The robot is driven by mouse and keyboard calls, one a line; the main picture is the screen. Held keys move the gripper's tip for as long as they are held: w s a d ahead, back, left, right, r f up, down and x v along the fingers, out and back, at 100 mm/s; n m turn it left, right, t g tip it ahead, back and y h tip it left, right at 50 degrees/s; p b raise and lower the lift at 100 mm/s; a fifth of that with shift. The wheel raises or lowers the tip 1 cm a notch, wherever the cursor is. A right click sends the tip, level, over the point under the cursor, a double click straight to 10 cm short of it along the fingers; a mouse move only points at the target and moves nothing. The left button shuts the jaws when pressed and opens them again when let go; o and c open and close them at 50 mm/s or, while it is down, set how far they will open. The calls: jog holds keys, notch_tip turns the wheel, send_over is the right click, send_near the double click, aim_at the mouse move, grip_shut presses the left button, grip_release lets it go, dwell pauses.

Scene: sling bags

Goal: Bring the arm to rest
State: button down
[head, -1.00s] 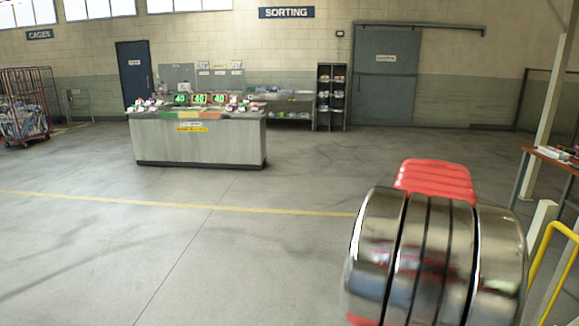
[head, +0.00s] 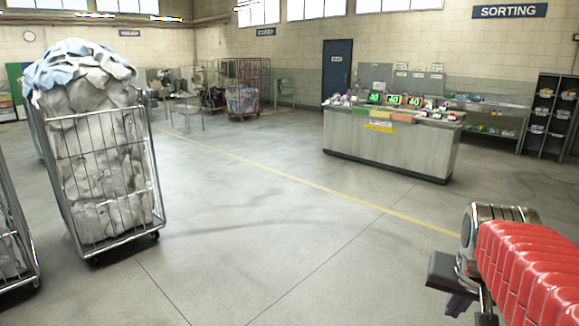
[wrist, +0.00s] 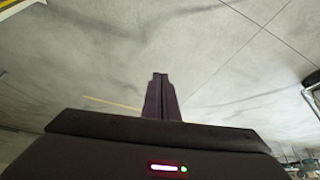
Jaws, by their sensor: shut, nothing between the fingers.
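My gripper shows in the wrist view (wrist: 160,80), its two dark fingers pressed together with nothing between them. Bare grey floor lies beyond the fingertips. In the head view my arm, with its red ribbed sleeve and metal joint, is at the lower right.
A wire cage trolley (head: 105,185) heaped with pale cloth stands at the left. A grey counter (head: 385,148) with number signs stands at the back right, a dark shelf unit (head: 548,118) beyond it. The middle floor is open, crossed by a yellow line (head: 300,180).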

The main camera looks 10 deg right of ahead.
jog(key=s+a+f+n+y, duration=0.1)
jog(key=s+a+f+n, duration=0.1)
jog(key=a, duration=0.8)
jog(key=s+a+f+n+t+y, duration=0.1)
jog(key=s+a+n, duration=0.3)
jog(key=a, duration=0.7)
jog(key=shift+s+f+n+y, duration=0.2)
jog(key=shift+f+n+y, duration=0.3)
jog(key=shift+n, duration=0.1)
